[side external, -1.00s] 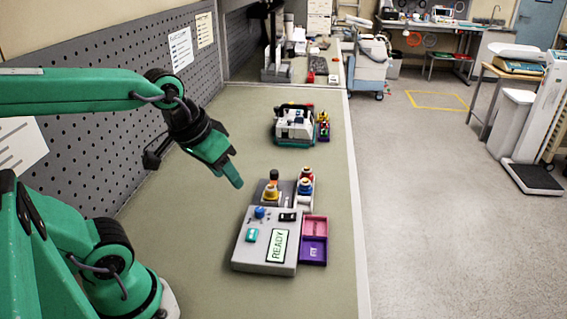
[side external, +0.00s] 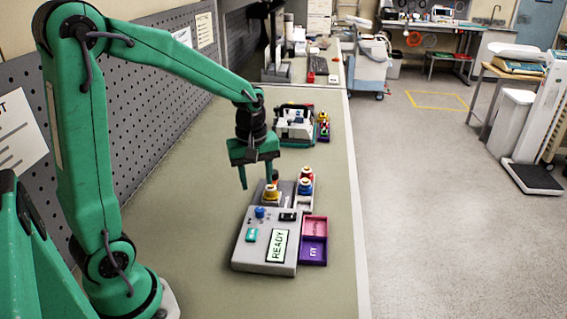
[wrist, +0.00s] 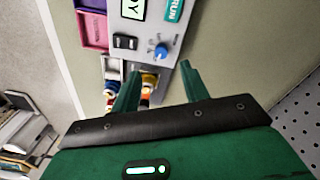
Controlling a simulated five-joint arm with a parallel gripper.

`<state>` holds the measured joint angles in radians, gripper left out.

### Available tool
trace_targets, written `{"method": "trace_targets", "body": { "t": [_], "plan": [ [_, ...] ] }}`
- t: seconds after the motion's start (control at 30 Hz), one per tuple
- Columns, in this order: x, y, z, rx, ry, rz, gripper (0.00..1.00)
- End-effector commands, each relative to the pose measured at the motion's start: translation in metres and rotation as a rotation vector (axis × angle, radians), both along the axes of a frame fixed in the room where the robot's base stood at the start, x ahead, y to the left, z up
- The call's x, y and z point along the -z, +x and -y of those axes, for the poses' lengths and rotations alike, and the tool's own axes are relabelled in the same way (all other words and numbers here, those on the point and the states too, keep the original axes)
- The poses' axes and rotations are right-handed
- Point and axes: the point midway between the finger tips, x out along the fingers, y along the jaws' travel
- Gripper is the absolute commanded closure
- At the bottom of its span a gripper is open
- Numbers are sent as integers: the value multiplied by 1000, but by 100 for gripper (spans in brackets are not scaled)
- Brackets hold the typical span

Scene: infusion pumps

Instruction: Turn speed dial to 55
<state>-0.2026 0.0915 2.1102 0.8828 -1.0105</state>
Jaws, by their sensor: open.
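The grey pump box (side external: 253,249) lies on the bench with a lit READY display (side external: 278,245) and a teal RUN button (side external: 251,235). My gripper (side external: 256,185) points down, open and empty, above and behind the dial at the far end of the box. In the wrist view its fingers (wrist: 158,82) are apart, with the dial beyond their tips, not between them.
A black switch (side external: 288,216) is beside the dial. Bench left of the box is clear up to the pegboard (side external: 130,140).

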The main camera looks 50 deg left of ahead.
Motion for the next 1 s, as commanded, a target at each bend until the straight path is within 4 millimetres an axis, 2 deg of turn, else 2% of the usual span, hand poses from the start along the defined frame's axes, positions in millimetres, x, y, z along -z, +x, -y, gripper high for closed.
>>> {"method": "trace_targets", "body": {
  "t": [0.2,0.67,1.0],
  "plan": [
    [22,10,-11,-135,-14,-48,55],
    [32,12,-13,-162,-16,-57,55],
    [67,11,-12,-161,-17,-60,55]
  ]
}}
